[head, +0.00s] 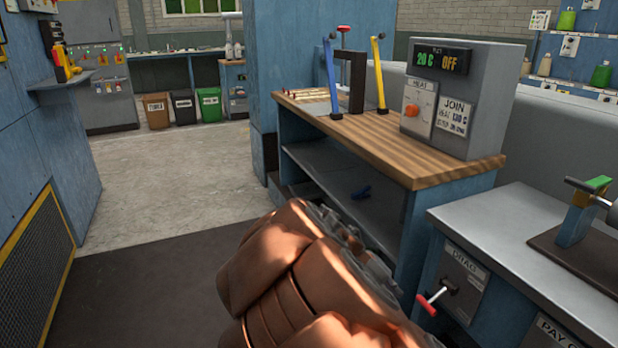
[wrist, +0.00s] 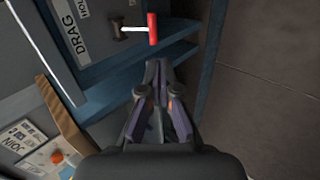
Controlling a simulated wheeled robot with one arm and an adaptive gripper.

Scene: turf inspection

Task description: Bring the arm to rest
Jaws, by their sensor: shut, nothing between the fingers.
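My gripper (wrist: 157,70) shows in the wrist view with its fingers together and nothing between them. Its tips point toward a red T-shaped handle (wrist: 152,28) on a white stem at the drag panel, with a visible gap in the picture; I cannot tell the depth. In the head view my copper-coloured arm fills the lower middle, and the gripper is out of sight there. The red handle also shows in the head view (head: 422,303), low at the right.
A wood-topped bench (head: 385,140) carries a grey heater box (head: 465,95) reading 20 C and OFF, plus blue and yellow levers. A grey cabinet (head: 520,235) stands close at the right. A blue panel (head: 35,150) stands left. The floor (head: 150,190) between is clear.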

